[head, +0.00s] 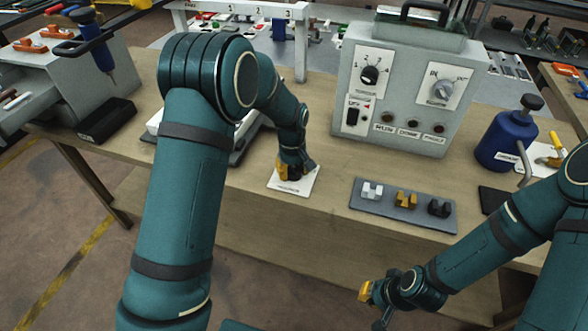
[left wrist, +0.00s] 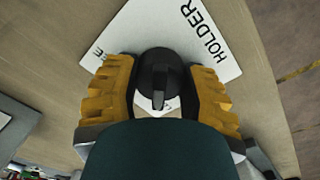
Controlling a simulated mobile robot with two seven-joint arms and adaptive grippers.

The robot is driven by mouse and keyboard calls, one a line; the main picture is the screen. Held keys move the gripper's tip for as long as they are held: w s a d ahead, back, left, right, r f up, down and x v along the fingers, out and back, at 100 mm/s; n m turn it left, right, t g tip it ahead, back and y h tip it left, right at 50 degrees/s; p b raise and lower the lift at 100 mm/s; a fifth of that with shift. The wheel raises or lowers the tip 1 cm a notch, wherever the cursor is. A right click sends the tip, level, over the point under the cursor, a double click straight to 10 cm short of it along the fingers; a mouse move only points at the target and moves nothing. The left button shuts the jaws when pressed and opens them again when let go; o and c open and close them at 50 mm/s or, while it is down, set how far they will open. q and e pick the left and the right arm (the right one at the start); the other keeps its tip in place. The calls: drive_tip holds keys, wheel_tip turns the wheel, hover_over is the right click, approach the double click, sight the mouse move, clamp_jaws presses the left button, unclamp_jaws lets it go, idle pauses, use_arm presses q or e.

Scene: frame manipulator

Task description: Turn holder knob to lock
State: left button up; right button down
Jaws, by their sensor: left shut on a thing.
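The holder knob (left wrist: 160,78) is black with a raised grip bar, and sits on a white plate (left wrist: 213,45) that reads HOLDER. In the left wrist view the yellow finger pads of my left gripper (left wrist: 160,95) stand on both sides of the knob, shut on it. In the head view my left gripper (head: 291,172) points down at the white plate (head: 293,187) near the table's front edge and mostly hides the knob. My right gripper (head: 374,303) hangs in front of the table, away from the knob; its opening is unclear.
A grey tray (head: 380,206) with several small blocks lies right of the plate. Behind it stands a grey control box (head: 350,145) with dials. A blue bottle (head: 497,150) is further right. The wooden table (head: 345,240) is bare in front of the tray.

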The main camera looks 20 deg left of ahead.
sight(292, 170)
use_arm(q)
drive_tip(key=shift+f, duration=0.1)
idle(0.3)
drive_tip(key=o, duration=1.2)
drive_tip(key=r, duration=1.2)
drive_tip(key=shift+s+a, duration=0.15)
drive_tip(key=shift+a, duration=0.1)
